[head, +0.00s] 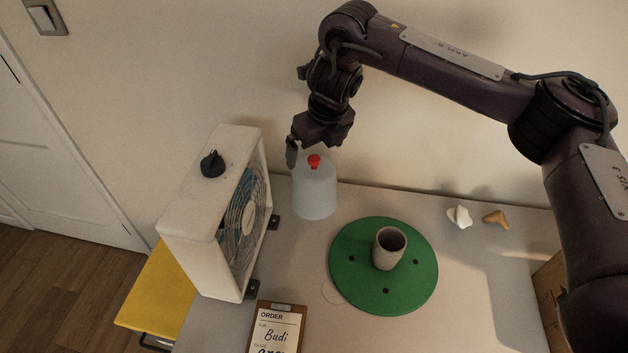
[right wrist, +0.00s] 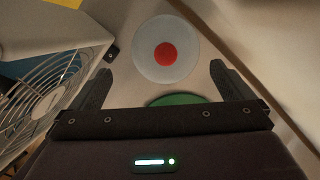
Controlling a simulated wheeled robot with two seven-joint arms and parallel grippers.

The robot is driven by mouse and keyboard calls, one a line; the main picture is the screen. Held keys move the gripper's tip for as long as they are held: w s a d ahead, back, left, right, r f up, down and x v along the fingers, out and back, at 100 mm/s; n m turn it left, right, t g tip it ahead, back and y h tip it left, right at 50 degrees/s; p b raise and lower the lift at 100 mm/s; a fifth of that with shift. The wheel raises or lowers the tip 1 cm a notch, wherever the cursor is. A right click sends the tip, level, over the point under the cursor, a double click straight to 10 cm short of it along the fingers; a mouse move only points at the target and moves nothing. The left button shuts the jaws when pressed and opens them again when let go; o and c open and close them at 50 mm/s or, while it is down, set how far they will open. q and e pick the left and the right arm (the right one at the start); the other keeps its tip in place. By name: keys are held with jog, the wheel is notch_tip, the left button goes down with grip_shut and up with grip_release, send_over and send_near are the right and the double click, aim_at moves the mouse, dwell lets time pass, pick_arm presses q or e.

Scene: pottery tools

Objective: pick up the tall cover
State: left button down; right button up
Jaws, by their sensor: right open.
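The tall cover (head: 314,193) is a pale, translucent dome with a red knob on top. It stands upright on the table, right of the fan. In the right wrist view the cover (right wrist: 146,60) shows from above, its red knob (right wrist: 165,56) beyond the fingertips and roughly midway between them. My right gripper (head: 299,155) is above the cover, with a finger by the knob's left in the head view. In the right wrist view its two fingers (right wrist: 160,77) are wide apart with nothing between them. My left gripper is not in view.
A white box fan (head: 190,215) stands close at the cover's left. A green disc (head: 350,285) with a grey cup (head: 387,252) lies in front right. An order clipboard (head: 277,328) is at the front; white (head: 459,217) and tan (head: 496,219) pieces lie at right. The wall is close behind.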

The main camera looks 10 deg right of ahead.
aim_at(313, 166)
jog(key=shift+w+f, duration=0.3)
jog(key=shift+f, duration=0.3)
jog(key=shift+w+f, duration=0.4)
jog(key=shift+f, duration=1)
jog(key=p+x, duration=0.1)
jog(key=x, duration=0.4)
jog(key=shift+d, duration=0.15)
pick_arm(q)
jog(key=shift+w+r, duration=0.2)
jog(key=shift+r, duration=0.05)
pick_arm(e)
jog(key=shift+r, duration=0.1)
jog(key=c, duration=0.6)
